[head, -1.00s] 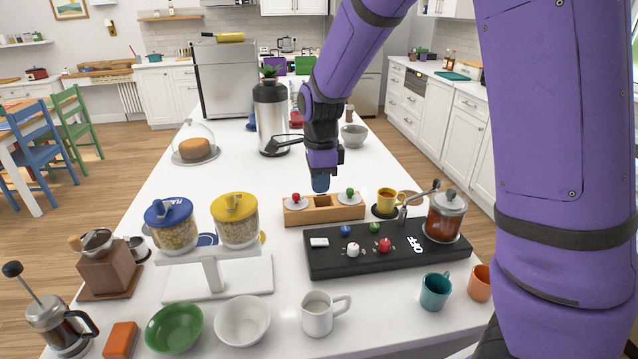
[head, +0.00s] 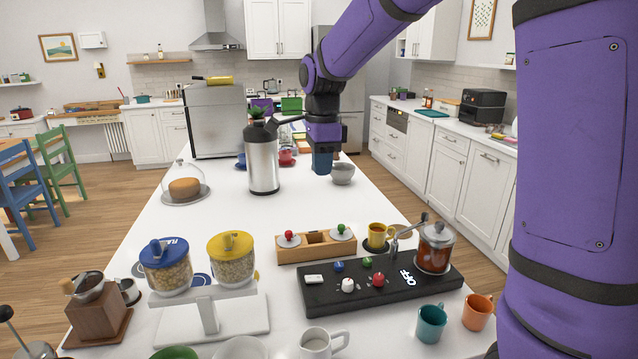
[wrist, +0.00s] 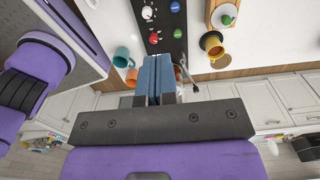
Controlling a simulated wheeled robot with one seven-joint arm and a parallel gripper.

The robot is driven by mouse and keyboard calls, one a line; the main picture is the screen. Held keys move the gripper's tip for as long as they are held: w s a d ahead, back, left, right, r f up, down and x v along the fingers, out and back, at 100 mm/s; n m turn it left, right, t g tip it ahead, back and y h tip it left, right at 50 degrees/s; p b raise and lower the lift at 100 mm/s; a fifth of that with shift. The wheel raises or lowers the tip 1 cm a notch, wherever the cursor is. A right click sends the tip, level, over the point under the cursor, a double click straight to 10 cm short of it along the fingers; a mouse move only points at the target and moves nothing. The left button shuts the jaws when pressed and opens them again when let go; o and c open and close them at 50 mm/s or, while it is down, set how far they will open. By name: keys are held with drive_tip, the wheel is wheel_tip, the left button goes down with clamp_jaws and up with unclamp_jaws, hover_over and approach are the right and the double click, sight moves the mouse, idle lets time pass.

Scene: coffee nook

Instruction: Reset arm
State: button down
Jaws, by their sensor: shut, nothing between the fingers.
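My purple arm reaches over the white counter, and my gripper (head: 322,162) points down above it, behind the wooden box. In the wrist view, my gripper's blue fingers (wrist: 154,78) are pressed together with nothing between them. In the head view the gripper hangs clear of the things around it, close in the picture to the grey bowl (head: 342,174).
A black panel (head: 325,298) with coloured knobs, a wooden box (head: 317,252), a yellow mug (head: 378,236) and a glass jar (head: 434,252) stand in front. A steel flask (head: 262,165) is left of the gripper. Teal (head: 431,325) and orange (head: 476,313) mugs stand near the front right.

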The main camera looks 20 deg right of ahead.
drive_tip(key=shift+r, duration=0.45)
drive_tip(key=shift+d, duration=0.1)
drive_tip(key=s+d+r+n+t, duration=0.1)
drive_tip(key=s+n+t, duration=0.1)
drive_tip(key=s+n, duration=0.8)
drive_tip(key=s+d+r+n+t, duration=0.1)
drive_tip(key=s+r+n+t, duration=0.1)
drive_tip(key=s+n, duration=0.8)
drive_tip(key=shift+s+d+r+t, duration=0.25)
drive_tip(key=shift+s+d+t, duration=0.25)
drive_tip(key=shift+s, duration=3.1)
drive_tip(key=shift+a, duration=0.1)
